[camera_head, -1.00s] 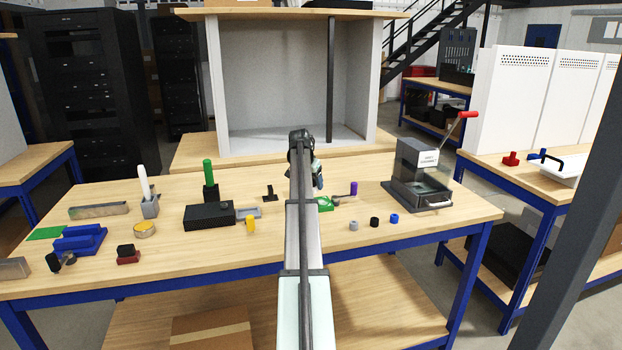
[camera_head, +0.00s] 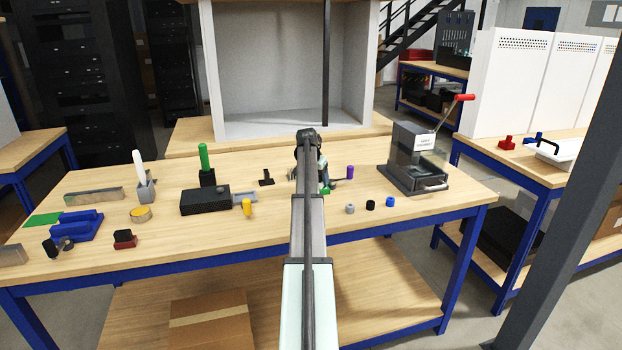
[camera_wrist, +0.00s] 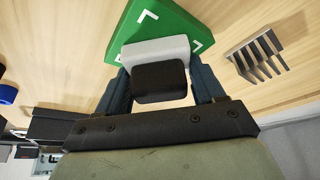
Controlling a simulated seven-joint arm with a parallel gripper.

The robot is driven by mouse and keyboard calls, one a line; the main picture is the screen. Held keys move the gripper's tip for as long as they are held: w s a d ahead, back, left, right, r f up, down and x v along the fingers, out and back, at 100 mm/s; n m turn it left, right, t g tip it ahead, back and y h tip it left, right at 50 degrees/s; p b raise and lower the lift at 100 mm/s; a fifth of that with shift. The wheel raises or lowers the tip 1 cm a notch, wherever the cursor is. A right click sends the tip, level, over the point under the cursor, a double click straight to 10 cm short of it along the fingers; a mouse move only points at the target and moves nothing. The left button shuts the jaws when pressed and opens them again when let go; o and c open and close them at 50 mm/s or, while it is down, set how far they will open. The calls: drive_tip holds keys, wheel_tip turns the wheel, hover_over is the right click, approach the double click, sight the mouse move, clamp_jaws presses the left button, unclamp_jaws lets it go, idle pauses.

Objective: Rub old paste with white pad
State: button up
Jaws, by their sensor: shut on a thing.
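My gripper (camera_wrist: 160,84) is shut on the black handle (camera_wrist: 160,80) of the white pad (camera_wrist: 155,50). In the wrist view the pad lies across the green board (camera_wrist: 172,18), which has white corner marks. I cannot tell whether pad and board touch. No paste shows; the part of the board under the pad is hidden. In the head view my gripper (camera_head: 325,178) is at the board (camera_head: 326,190), and my arm and gripper cover most of it.
A grey finned block (camera_wrist: 256,58) stands beside the board. The purple cylinder (camera_head: 350,172) and small grey, black and blue caps (camera_head: 390,202) are close by on the right. A press with a red-tipped lever (camera_head: 415,165) stands farther right. A black box (camera_head: 205,202) is left.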

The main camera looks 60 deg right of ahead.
drive_tip(key=shift+s+d+r, duration=0.1)
drive_tip(key=shift+s+d, duration=1.05)
drive_tip(key=shift+w+a, duration=2.45)
drive_tip(key=shift+a, duration=0.1)
drive_tip(key=shift+w+d, duration=0.2)
drive_tip(key=shift+w, duration=0.1)
drive_tip(key=shift+s+d, duration=2.4)
drive_tip(key=shift+a, duration=0.1)
drive_tip(key=shift+w+a, duration=0.25)
drive_tip(key=shift+w, duration=0.05)
drive_tip(key=shift+w+a, duration=2.15)
drive_tip(key=shift+d+r, duration=0.1)
drive_tip(key=shift+r, duration=3.95)
